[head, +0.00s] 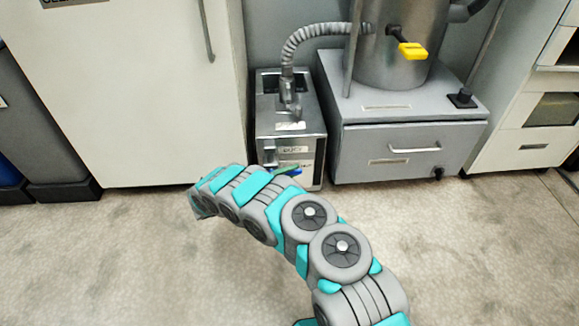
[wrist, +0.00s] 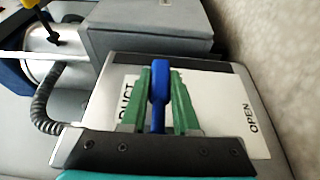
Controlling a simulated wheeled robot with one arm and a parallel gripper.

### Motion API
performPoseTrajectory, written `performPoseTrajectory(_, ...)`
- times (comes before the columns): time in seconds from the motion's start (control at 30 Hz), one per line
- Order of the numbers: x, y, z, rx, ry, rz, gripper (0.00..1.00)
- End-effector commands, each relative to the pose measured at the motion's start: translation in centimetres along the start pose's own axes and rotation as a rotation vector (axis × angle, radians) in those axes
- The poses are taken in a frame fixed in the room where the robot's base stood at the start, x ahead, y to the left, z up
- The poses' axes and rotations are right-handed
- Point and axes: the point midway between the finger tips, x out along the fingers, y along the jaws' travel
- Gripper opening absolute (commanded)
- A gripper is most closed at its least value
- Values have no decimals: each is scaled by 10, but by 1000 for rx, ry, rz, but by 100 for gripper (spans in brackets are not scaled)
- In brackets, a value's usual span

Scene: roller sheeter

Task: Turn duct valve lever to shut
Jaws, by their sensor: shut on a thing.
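The duct valve lever is a blue handle (wrist: 158,115) on the front of a grey metal box (wrist: 215,100), which also shows in the head view (head: 311,135). A white plate on that face reads DUCT on one side and OPEN (wrist: 252,118) on the other. My gripper (wrist: 161,76) has green fingers, one on each side of the lever, shut on it. In the head view, a bit of the blue lever (head: 296,172) and the green fingers (head: 284,167) show just past my arm. The lever's pivot and exact angle to the labels are hard to tell.
A corrugated hose (head: 291,48) runs from the box to a metal drum (head: 385,75) with a yellow-handled lever (head: 412,50). A grey drawer cabinet (head: 405,165) stands to the right, a white cabinet (head: 125,90) to the left. The floor (head: 480,240) in front is clear.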

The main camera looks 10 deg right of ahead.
Motion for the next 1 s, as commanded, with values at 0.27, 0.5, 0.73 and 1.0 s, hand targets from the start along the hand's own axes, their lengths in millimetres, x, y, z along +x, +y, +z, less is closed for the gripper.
performPoseTrajectory(0.27, -3, 2, 4, -4, 4, 15, 0)
performPoseTrajectory(0.5, -3, 2, 4, -4, 4, 16, 0)
performPoseTrajectory(0.73, -2, 2, 4, -5, 2, 14, 54)
performPoseTrajectory(1.0, -2, 1, 5, -5, 1, 14, 59)
